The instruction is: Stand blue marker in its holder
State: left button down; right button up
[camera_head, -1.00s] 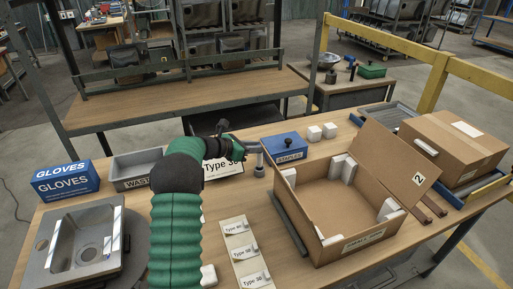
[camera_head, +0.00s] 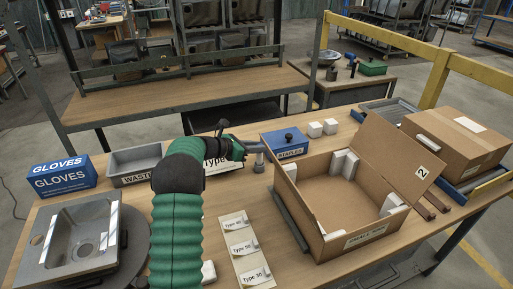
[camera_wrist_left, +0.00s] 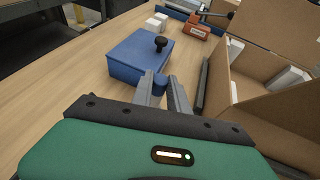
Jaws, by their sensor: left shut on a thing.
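My left gripper (camera_head: 259,160) is low over the table, in front of the blue staples box. In the left wrist view its two grey fingers (camera_wrist_left: 162,92) are close together, with a small patch of blue between them. This fits the blue marker (camera_wrist_left: 161,82), but most of it is hidden, and its tilt cannot be told. I cannot make out a marker holder in either view. My right gripper is not in view.
The blue staples box (camera_head: 287,144) with a black knob stands just beyond the gripper. An open cardboard box (camera_head: 330,243) is to the right. A grey waste tray (camera_head: 135,165), gloves box (camera_head: 63,178) and metal sink part (camera_head: 57,262) are left. Type cards (camera_head: 243,250) lie in front.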

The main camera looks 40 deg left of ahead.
pick_arm(q)
jog(key=shift+f, duration=0.15)
jog(key=c, duration=1.2)
grip_release()
jog(key=v, duration=1.6)
jog(key=shift+s+a+p, duration=0.15)
jog(key=shift+s+p, duration=0.15)
